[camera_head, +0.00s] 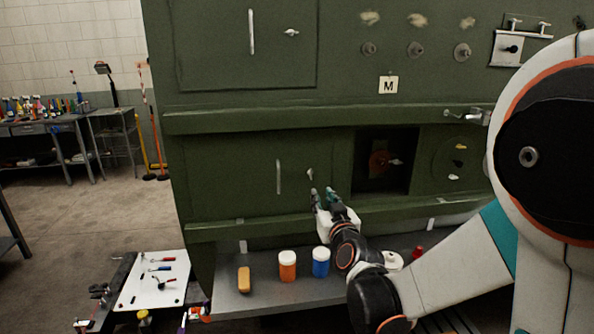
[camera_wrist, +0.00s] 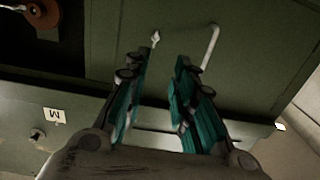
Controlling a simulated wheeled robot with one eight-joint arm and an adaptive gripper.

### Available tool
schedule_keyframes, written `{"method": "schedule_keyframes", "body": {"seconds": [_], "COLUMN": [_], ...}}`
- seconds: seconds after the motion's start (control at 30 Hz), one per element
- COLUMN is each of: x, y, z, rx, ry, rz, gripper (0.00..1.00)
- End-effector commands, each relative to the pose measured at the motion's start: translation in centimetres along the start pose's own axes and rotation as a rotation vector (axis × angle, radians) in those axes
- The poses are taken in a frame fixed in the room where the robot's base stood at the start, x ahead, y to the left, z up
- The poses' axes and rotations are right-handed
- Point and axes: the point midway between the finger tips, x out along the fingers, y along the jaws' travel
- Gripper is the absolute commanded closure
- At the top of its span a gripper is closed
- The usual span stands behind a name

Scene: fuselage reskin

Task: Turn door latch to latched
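The lower green door (camera_head: 235,175) is closed flush in the panel, with a pale vertical handle (camera_head: 278,176). A small metal latch (camera_head: 310,174) sits right of that handle, its lever close to upright. In the wrist view the latch (camera_wrist: 155,38) shows just beyond the left fingertip, and the handle (camera_wrist: 210,48) lies to its right. My gripper (camera_head: 322,192) is just below the latch. In the wrist view my gripper (camera_wrist: 166,58) is open, its teal fingers apart with nothing between them. Contact between finger and latch cannot be told.
An upper door has its own handle (camera_head: 251,32) and latch (camera_head: 291,32). An open dark recess with a red round part (camera_head: 380,162) lies right of the lower door.

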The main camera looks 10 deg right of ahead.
Motion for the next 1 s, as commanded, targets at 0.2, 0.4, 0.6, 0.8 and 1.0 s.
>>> {"method": "schedule_keyframes", "body": {"seconds": [0.2, 0.4, 0.6, 0.8, 1.0], "x": [1.0, 3.4, 7.3, 11.0, 13.5], "y": [0.6, 0.6, 0.7, 0.8, 0.8], "z": [0.1, 0.1, 0.0, -0.2, -0.3], "rx": [0.000, 0.001, 0.001, 0.000, 0.000], "ry": [0.034, 0.033, 0.033, 0.032, 0.032], "rz": [0.022, 0.022, 0.021, 0.021, 0.021], "gripper": [0.76, 0.76, 0.76, 0.76, 0.76]}}
